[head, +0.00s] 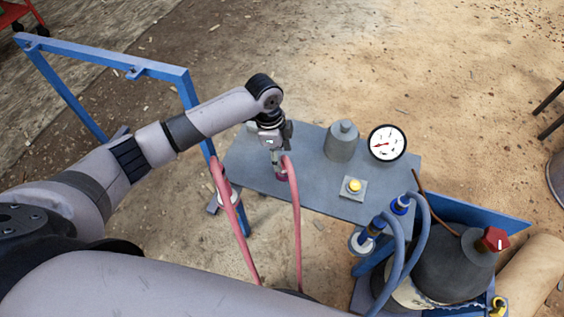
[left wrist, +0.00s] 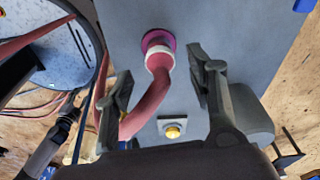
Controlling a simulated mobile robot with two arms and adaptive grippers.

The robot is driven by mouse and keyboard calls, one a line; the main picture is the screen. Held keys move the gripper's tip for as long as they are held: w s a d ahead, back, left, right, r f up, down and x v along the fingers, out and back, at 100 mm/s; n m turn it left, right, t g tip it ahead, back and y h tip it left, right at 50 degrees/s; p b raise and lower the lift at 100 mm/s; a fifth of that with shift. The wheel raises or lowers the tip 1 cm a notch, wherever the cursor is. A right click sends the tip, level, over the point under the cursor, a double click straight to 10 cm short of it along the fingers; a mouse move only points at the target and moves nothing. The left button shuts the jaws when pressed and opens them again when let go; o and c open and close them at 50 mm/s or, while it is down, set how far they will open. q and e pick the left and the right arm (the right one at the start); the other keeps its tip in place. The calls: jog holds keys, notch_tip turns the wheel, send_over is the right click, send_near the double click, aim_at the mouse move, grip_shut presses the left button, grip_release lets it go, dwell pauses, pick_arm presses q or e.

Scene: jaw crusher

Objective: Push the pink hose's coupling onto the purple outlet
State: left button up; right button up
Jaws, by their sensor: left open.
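The pink hose (head: 297,225) rises from the lower edge of the head view to the grey panel, below my left gripper (head: 278,156). In the left wrist view the hose (left wrist: 147,104) ends in a pale coupling (left wrist: 159,58). The coupling sits against the purple outlet (left wrist: 158,39), whose ring shows around its far end. How deep it is seated cannot be told. My left gripper (left wrist: 160,68) is open, with one finger on each side of the coupling and visible gaps. In the head view the gripper partly hides the purple outlet (head: 281,176). My right gripper is not in view.
The grey panel (head: 320,196) carries a grey cylinder (head: 341,144), a dial gauge (head: 387,143) and a yellow button (head: 354,186). Blue hoses (head: 421,230) and a red-handled valve (head: 493,239) are at right. A blue frame (head: 110,62) stands at left. Another pink hose length (head: 236,215) runs beside it.

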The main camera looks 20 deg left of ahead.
pick_arm(q)
notch_tip(320, 180, up, 6)
jog(key=a, duration=0.1)
jog(key=shift+r, duration=0.2)
dwell(0.4)
